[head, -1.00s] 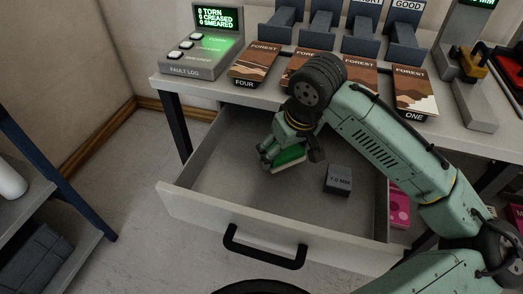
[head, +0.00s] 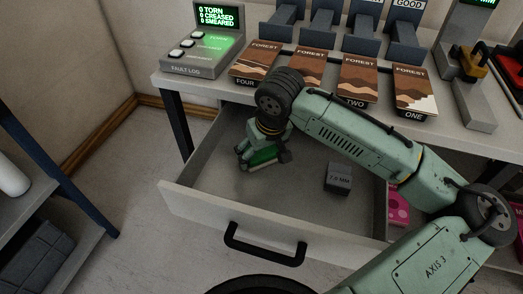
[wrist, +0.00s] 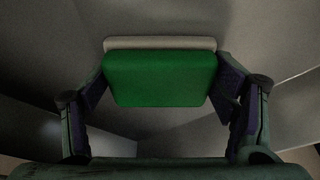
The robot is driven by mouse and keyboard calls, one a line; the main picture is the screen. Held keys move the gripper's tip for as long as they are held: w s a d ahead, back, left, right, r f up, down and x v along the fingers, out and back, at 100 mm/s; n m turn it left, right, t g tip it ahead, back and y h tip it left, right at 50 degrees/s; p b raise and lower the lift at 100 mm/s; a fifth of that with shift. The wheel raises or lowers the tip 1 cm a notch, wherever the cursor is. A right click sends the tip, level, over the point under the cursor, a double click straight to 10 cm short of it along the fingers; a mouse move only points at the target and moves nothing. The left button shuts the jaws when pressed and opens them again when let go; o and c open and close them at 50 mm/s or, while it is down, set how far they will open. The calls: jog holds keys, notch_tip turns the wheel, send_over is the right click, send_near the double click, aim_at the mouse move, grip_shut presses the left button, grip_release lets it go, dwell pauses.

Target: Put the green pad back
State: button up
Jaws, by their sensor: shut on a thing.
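The green pad (head: 263,156) is a green block with a pale base layer. It is in my gripper (head: 262,160), inside the open drawer (head: 225,213), towards the drawer's back left. In the wrist view the green pad (wrist: 160,79) sits between the two fingers of my gripper (wrist: 160,95), which are shut on its sides. The pad is low in the drawer; I cannot tell whether it touches the drawer floor. A dark grey block marked like "7.0 MM" (head: 339,177) lies on the drawer floor to the right, apart from the pad.
The desk above holds the fault log box (head: 195,60) and several Forest booklets (head: 306,66). The drawer's front wall with its black handle (head: 264,246) faces me. A shelf (head: 40,200) stands at the left. The drawer floor between pad and grey block is clear.

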jog(key=o, duration=1.2)
jog(key=shift+f, duration=0.15)
jog(key=v, duration=1.2)
jog(key=shift+r+p, duration=0.25)
jog(key=shift+p, duration=0.15)
